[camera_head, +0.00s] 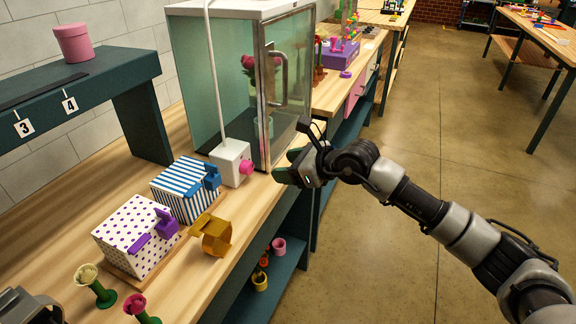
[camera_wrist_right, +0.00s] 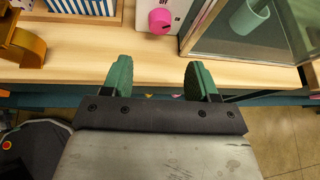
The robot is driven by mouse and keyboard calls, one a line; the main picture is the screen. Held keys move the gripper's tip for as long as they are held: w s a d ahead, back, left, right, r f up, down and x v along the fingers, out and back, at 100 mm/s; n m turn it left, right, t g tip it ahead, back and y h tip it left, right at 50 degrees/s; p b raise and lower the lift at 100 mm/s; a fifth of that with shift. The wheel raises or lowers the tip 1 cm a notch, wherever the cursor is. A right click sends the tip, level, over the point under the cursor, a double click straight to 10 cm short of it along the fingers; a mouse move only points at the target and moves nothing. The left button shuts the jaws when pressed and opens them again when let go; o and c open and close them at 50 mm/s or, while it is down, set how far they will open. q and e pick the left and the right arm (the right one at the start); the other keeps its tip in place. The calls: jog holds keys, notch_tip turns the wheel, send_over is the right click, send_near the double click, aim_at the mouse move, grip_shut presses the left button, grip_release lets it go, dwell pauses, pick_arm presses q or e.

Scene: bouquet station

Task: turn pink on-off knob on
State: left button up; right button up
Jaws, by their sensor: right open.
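The pink on-off knob (camera_head: 246,168) is on the face of a white control box (camera_head: 231,160) beside the glass cabinet. In the right wrist view the knob (camera_wrist_right: 160,20) shows at the top, with the lettering OFF just above it. My right gripper (camera_head: 287,166) is to the right of the knob, apart from it. In the right wrist view its green fingers (camera_wrist_right: 158,78) are spread with nothing between them, and the knob is beyond the gap.
The glass cabinet (camera_head: 205,75), with a long door handle, stands close behind my right gripper. A striped box (camera_head: 183,190), a dotted box (camera_head: 133,236) and a golden-brown object (camera_head: 212,235) are on the wooden bench left of the knob. Open floor (camera_head: 400,220) lies to the right.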

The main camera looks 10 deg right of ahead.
aim_at(251, 168)
jog(key=shift+s+a, duration=0.1)
jog(key=shift+a, duration=0.05)
jog(key=shift+c, duration=0.7)
jog(key=s+a+r+m+y, duration=0.35)
jog(key=r+m+y, duration=0.35)
jog(key=m, duration=0.3)
jog(key=w+d+f+m+t+h, duration=0.3)
jog(key=f+m+h, duration=0.45)
jog(key=m, duration=1.15)
jog(key=shift+g+y, duration=0.6)
jog(key=shift+y, duration=0.05)
jog(key=x, duration=0.3)
jog(key=f+x, duration=0.1)
jog(key=x, duration=0.3)
jog(key=p+x, duration=0.1)
jog(key=x, duration=0.2)
jog(key=shift+w+d+f, duration=0.1)
jog(key=shift+w+f, duration=0.2)
jog(key=shift+f, duration=0.05)
jog(key=shift+c, duration=0.5)
